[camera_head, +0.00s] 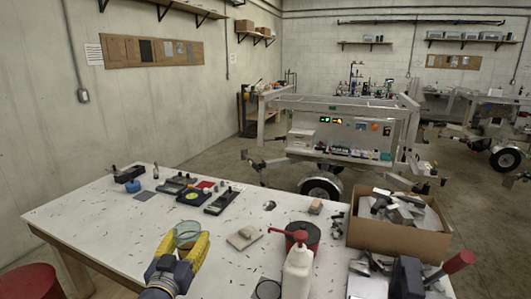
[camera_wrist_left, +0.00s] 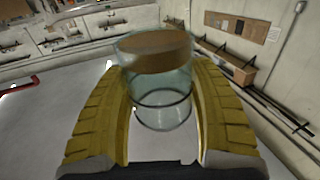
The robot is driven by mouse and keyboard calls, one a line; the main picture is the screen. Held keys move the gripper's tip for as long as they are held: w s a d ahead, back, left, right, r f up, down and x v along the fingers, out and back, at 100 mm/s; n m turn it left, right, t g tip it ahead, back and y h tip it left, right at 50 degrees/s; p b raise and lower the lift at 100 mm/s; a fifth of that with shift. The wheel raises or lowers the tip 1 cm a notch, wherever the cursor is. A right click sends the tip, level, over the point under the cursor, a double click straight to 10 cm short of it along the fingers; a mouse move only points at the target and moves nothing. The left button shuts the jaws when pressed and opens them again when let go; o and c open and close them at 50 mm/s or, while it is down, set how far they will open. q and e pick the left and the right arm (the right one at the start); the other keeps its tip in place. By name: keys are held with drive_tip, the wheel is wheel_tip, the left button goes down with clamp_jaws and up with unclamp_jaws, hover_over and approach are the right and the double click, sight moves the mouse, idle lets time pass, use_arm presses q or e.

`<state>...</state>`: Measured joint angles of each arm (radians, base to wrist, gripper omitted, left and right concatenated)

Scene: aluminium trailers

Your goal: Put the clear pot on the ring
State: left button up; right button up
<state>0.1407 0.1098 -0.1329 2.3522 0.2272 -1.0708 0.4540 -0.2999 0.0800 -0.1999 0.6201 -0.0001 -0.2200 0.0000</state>
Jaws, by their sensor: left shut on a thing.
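The clear pot (camera_head: 188,231) is held by my left gripper (camera_head: 185,246) above the white table. In the left wrist view the clear pot (camera_wrist_left: 160,95) stands between the two yellow fingers of my left gripper (camera_wrist_left: 163,85), which is shut on its sides. It has a brown band or lid at one end. My right gripper does not show.
A cardboard box (camera_head: 398,236) of metal parts is farther right. A pale block (camera_head: 243,237) lies in between. Small devices (camera_head: 191,197) lie toward the back.

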use_arm(q)
drive_tip(key=s+f+y, duration=0.1)
drive_tip(key=s+f, duration=0.9)
drive_tip(key=s, duration=0.4)
drive_tip(key=shift+s+d+f+n, duration=0.15)
drive_tip(key=shift+d+n, duration=0.15)
drive_tip(key=shift+n, duration=0.1)
idle(0.4)
